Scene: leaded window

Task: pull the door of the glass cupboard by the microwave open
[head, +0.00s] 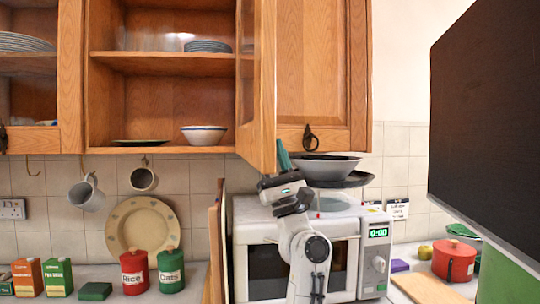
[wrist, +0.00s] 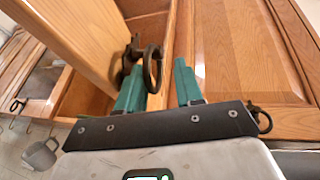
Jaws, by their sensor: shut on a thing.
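The glass cupboard door (head: 263,85) stands swung out from its frame, seen nearly edge-on in the head view. The open cupboard (head: 160,95) shows its shelves beside it. In the wrist view the door (wrist: 75,38) is a broad wooden panel at upper left, with a dark ring handle (wrist: 152,68). My gripper (wrist: 160,85) has its teal fingers on either side of the ring and is shut on it; the exact contact is partly hidden. In the head view my gripper (head: 283,156) is just right of the door's lower end. The microwave (head: 300,250) stands below.
A closed wooden door (head: 322,65) with its own ring handle is to the right. Bowls (head: 325,167) sit on the microwave, close to my gripper. Mugs (head: 87,192) hang under the cupboard. A large dark panel (head: 490,110) fills the right side.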

